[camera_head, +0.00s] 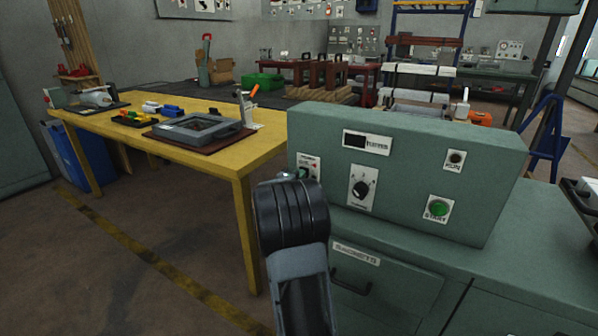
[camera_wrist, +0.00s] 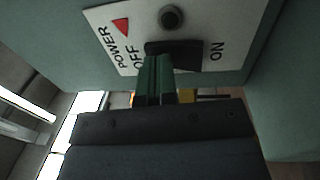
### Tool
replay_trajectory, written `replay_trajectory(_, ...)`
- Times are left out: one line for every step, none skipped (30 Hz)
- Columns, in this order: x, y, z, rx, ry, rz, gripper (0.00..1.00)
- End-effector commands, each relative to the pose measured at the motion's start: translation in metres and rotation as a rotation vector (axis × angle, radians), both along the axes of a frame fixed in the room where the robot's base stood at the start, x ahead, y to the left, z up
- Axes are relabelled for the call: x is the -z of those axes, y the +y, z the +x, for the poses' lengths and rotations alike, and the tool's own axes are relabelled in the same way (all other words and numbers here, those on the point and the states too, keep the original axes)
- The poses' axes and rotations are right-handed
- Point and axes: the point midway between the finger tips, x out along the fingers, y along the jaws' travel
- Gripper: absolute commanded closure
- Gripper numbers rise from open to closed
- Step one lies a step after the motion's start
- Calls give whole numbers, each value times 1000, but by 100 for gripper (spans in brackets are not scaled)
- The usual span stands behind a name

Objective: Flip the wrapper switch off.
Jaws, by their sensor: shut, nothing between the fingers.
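The power switch (camera_wrist: 187,54) is a dark block on a white plate (camera_wrist: 232,20) marked POWER, OFF and ON, with a red triangle by the OFF side. A round dark knob-like part (camera_wrist: 171,17) sits above it. My gripper (camera_wrist: 157,60) is shut and empty, its green fingertips at the OFF side of the dark block. I cannot tell whether they touch it. In the head view the switch plate (camera_head: 313,161) is at the left end of the green control box (camera_head: 410,140), with my gripper (camera_head: 302,174) right in front, partly hiding it. The switch's position is unclear.
The box also carries a small display (camera_head: 366,142), a black rotary knob (camera_head: 361,189), a RUN lamp (camera_head: 455,158) and a green START button (camera_head: 438,208). Drawers (camera_head: 380,285) lie below. A yellow table (camera_head: 215,160) stands to the left, with open floor before it.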

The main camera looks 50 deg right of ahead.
Motion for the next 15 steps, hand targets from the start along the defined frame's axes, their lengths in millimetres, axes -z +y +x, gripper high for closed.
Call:
replay_trajectory(-1, 0, 0, 0, -1, -3, 100)
replay_trajectory(-1, 0, 0, 0, -1, -4, 100)
replay_trajectory(-1, -1, 0, 1, -2, -5, 100)
replay_trajectory(-1, -1, 0, 1, -2, -5, 100)
replay_trajectory(-1, -1, 0, 1, -2, -5, 100)
replay_trajectory(-2, 0, 0, 1, -2, -5, 100)
replay_trajectory(-2, 0, 0, 1, -2, -5, 100)
replay_trajectory(-3, 1, -1, 1, -2, -5, 100)
replay_trajectory(-4, 4, -1, 1, -2, -4, 100)
replay_trajectory(-5, 6, -2, 1, -2, -4, 100)
replay_trajectory(-6, 9, -2, 2, -2, -4, 100)
replay_trajectory(-8, 14, -4, 2, -2, -4, 100)
replay_trajectory(-9, 19, -4, 1, -2, -3, 100)
replay_trajectory(-10, 24, -5, 1, -1, -3, 100)
replay_trajectory(-12, 31, -7, 2, 2, -1, 100)
